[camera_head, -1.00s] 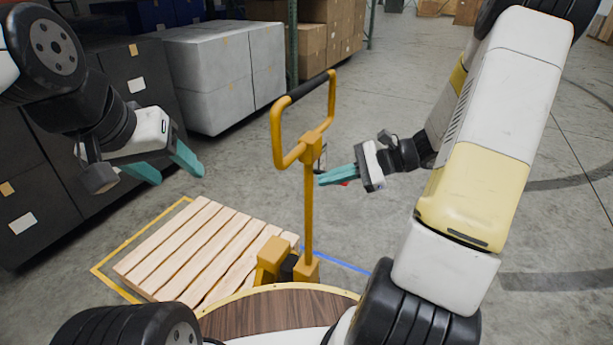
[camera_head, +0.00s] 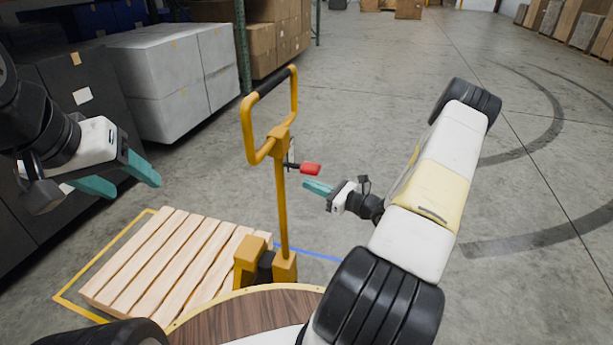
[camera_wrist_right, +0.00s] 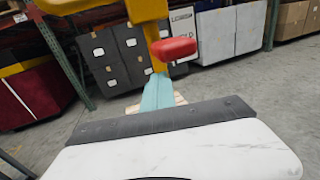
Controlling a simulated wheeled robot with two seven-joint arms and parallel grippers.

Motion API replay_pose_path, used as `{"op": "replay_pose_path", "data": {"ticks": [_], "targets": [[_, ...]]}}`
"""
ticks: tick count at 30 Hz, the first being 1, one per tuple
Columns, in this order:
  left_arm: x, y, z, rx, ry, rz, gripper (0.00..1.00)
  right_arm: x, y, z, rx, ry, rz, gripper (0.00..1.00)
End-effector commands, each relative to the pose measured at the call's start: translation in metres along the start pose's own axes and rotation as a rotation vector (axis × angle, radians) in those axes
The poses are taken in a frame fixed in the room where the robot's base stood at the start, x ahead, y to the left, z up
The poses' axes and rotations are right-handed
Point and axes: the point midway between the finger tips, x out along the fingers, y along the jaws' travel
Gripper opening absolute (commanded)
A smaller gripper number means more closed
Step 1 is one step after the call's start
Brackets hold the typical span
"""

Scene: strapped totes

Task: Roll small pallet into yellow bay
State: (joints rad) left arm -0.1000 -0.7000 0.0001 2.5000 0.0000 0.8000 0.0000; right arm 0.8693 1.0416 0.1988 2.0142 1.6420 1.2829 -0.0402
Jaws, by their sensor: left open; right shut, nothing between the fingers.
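A small wooden pallet (camera_head: 168,262) lies on the floor at the lower left of the head view, within a yellow floor outline (camera_head: 72,297). A yellow pallet jack (camera_head: 282,205) stands at its right side, with its loop handle (camera_head: 247,125) upright. A red lever grip (camera_head: 310,169) sticks out from the handle post; it also shows in the right wrist view (camera_wrist_right: 174,48). My right gripper (camera_head: 308,186) is shut and empty, just below and right of the red grip, apart from it. My left gripper (camera_head: 135,180) is open and empty above the pallet's far left side.
Shelved brown cartons (camera_head: 275,40) stand behind. A blue floor line (camera_head: 315,253) runs right of the jack. The floor (camera_head: 370,110) beyond and to the right is open.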

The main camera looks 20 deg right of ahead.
Motion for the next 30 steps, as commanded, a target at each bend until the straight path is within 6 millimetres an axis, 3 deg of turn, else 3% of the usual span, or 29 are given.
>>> {"op": "replay_pose_path", "data": {"ticks": [6, 12, 30], "targets": [[0.0, 0.0, 0.0, 0.0, 0.0, 0.0, 0.58, 0.045, 0.001, 0.0, 0.0, -0.001, 0.003, 0.0], [0.0, 0.0, 0.0, 0.0, 0.0, 0.0, 0.58, 0.069, 0.001, 0.0, -0.001, 0.0, 0.002, 0.0], [0.0, 0.0, 0.0, 0.0, 0.0, 0.0, 0.58, 0.08, 0.002, 0.001, 0.0, 0.0, 0.002, 0.0]]}}
